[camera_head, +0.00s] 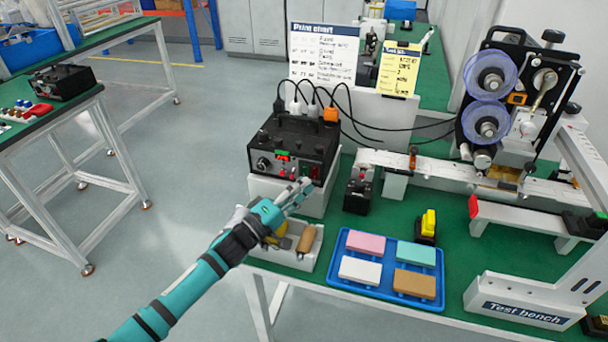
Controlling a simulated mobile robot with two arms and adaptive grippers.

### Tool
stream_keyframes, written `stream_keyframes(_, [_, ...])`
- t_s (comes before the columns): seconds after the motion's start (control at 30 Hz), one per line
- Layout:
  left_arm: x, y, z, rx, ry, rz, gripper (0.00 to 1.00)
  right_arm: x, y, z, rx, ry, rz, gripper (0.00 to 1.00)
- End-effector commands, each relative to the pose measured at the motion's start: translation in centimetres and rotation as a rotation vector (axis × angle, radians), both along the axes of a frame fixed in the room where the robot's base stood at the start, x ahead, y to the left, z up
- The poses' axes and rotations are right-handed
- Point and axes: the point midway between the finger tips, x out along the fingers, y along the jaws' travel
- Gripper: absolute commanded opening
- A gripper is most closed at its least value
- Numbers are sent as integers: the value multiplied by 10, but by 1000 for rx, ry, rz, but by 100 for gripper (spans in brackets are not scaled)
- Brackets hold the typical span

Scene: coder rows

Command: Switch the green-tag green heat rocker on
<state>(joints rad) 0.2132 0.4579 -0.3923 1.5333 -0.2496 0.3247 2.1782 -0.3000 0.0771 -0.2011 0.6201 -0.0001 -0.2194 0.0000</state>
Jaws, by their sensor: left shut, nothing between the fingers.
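A black control box (312,138) stands on a white riser (264,186) at the back left of the test bench. Its front panel faces me, with a small green tag (283,153), a red lit display (282,158), a round knob (263,163) and a reddish switch (315,172) at the right. My left gripper (306,184) is shut and empty, just in front of the panel's lower right part. It covers some of the panel's lower edge. I cannot make out a green rocker or its position, nor whether the fingertips touch the panel. My right gripper is not in view.
Cables rise from plugs (331,114) behind the box. A blue tray (333,272) with several coloured blocks and a white bin (300,262) lie in front. A reel machine (520,100) stands at the right. A second black box (62,82) sits on the left table.

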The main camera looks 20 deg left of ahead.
Motion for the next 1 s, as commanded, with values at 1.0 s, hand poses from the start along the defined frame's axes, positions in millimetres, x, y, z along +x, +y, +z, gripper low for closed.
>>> stream_keyframes(1.0, [10, 0, -2, 0, 0, 0, 0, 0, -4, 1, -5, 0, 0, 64])
